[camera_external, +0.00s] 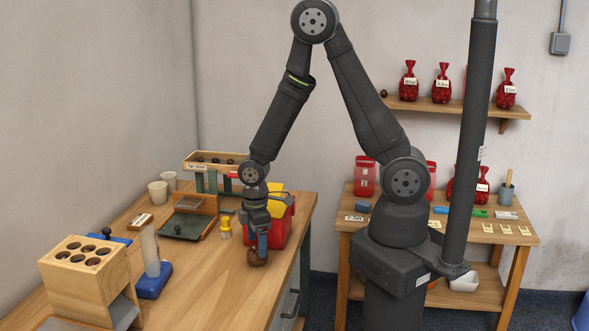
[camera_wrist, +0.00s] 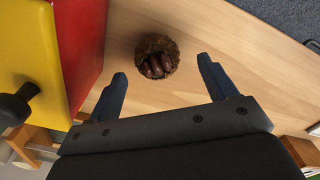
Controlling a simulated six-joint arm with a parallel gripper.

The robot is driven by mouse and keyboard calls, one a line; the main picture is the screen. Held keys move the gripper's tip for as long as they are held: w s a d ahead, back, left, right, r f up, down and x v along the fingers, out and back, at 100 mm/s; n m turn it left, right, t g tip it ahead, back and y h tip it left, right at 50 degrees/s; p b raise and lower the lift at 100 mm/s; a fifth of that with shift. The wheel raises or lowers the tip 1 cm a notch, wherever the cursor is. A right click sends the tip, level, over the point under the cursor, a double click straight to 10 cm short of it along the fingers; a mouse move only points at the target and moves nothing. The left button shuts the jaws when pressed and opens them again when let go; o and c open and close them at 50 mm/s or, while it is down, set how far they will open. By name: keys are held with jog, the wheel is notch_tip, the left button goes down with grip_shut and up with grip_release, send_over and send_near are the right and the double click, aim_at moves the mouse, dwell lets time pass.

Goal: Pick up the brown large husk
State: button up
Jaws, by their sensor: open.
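The brown large husk (camera_wrist: 149,47) is a round, bristly brown shell with shiny dark chestnuts showing in its opening. In the wrist view it rests on the wooden table, ahead of my fingertips and roughly centred between them. In the external view the husk (camera_external: 257,257) sits near the table's right edge, directly under my gripper. My gripper (camera_wrist: 160,72) is open, its two blue fingers apart with nothing between them. In the external view my gripper (camera_external: 262,246) points down just above the husk; whether a finger touches it is hard to tell there.
A red and yellow box (camera_wrist: 50,45) stands close on the left in the wrist view. The wooden block with holes (camera_external: 85,285) is at front left. Bare table surrounds the husk.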

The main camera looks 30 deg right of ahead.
aim_at(257, 247)
jog(key=shift+w+f, duration=0.2)
jog(key=shift+f, duration=1.9)
jog(key=shift+c, duration=0.3)
jog(key=c, duration=1)
